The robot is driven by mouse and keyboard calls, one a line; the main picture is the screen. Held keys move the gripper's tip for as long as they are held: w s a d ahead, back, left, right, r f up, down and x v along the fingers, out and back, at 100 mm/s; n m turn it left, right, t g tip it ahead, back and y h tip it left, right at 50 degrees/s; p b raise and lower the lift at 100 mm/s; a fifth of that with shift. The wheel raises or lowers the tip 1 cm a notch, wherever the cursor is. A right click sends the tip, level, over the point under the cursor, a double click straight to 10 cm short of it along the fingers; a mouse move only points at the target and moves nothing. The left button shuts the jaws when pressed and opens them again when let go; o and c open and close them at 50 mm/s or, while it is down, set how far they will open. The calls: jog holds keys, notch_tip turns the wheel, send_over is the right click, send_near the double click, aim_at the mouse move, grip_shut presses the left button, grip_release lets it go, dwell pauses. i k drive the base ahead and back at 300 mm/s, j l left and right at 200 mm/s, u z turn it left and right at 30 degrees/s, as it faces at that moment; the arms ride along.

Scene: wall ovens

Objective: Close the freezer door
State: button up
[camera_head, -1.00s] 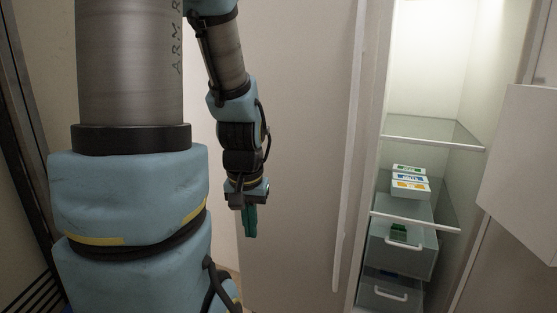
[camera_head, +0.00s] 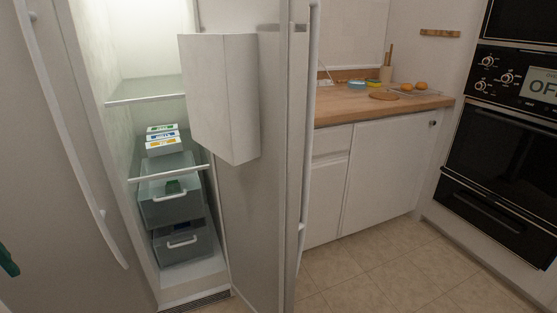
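The freezer (camera_head: 160,292) stands at the left with its lit inside showing. It has glass shelves and two drawers with white handles. Its door (camera_head: 250,200) is open and swung out toward me, with a white bin (camera_head: 222,95) on its inner face. A long pale handle (camera_head: 306,150) runs along the door's outer edge. A green tip of my gripper (camera_head: 7,262) shows at the left edge, well apart from the door. The rest of my gripper is out of view, so its opening cannot be told.
A closed neighbouring door (camera_head: 60,200) with a long handle is left of the freezer. Right of the freezer door are a white cabinet (camera_head: 385,175) under a wooden counter (camera_head: 385,108) and a black wall oven (camera_head: 510,150). The tiled floor (camera_head: 370,275) in front is clear.

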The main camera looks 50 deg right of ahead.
aim_at(249, 68)
jog(key=k+l+u, duration=0.1)
jog(key=k+l, duration=0.2)
jog(key=l, duration=0.25)
jog(key=k+l+u, duration=0.1)
jog(key=k+l, duration=0.25)
jog(key=l, duration=0.2)
jog(key=k+l+u, duration=0.1)
jog(key=k+l, duration=0.25)
jog(key=l, duration=0.15)
jog(key=k+l, duration=0.35)
jog(key=l, duration=0.15)
jog(key=l+u, duration=0.1)
jog(key=l, duration=0.45)
jog(key=k+l+u, duration=0.1)
jog(key=l, duration=0.5)
jog(key=k+l+u, duration=0.15)
jog(key=l, duration=0.4)
jog(key=i+l, duration=0.35)
jog(key=i, duration=0.15)
jog(key=u, duration=0.05)
